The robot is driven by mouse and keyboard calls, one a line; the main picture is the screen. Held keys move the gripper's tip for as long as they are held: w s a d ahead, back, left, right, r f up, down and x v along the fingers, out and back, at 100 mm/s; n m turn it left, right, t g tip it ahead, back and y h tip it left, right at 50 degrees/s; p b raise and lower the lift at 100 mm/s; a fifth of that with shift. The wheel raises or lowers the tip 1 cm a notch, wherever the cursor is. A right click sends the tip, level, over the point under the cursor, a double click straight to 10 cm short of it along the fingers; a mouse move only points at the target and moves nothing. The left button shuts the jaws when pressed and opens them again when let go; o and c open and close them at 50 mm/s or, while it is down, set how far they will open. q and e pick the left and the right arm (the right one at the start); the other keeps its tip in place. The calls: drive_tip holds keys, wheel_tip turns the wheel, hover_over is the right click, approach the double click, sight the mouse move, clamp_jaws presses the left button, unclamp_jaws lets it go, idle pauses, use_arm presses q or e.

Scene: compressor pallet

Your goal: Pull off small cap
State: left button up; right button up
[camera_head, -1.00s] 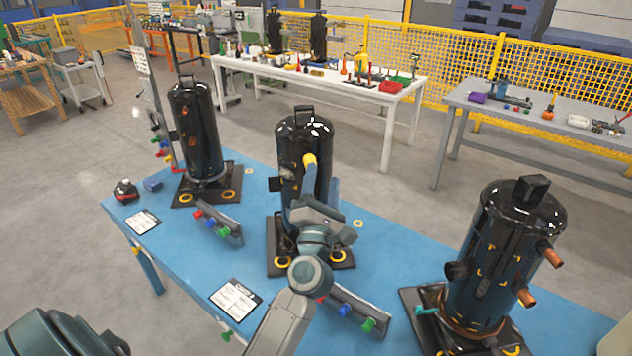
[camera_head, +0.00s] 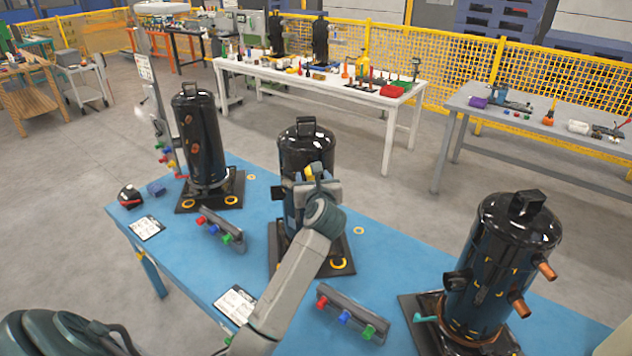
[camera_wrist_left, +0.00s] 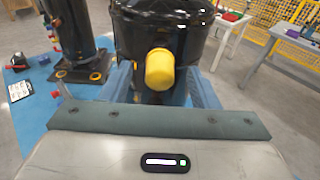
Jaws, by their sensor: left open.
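The middle black compressor (camera_head: 304,151) stands upright on its dark base on the blue table. A yellow cap (camera_wrist_left: 159,69) sits on a port on its side, facing my left wrist camera. In the head view the cap (camera_head: 313,170) is partly hidden by my left gripper (camera_head: 312,188). That gripper is open, with its blue fingers on either side of the cap in the wrist view. A gap shows between the cap and each finger there. Whether the fingertips reach past the cap is hard to tell. My right gripper is not in view.
Other black compressors stand at the left (camera_head: 201,135) and right (camera_head: 500,255) of the blue table (camera_head: 175,250). Racks with red, blue and green caps lie in front of the left compressor (camera_head: 221,229) and middle compressor (camera_head: 347,312). A printed card (camera_head: 236,304) lies near the front edge.

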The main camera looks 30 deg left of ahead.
use_arm(q)
drive_tip(key=shift+p+x, duration=0.35)
drive_tip(key=shift+x, duration=1.2)
clamp_jaws()
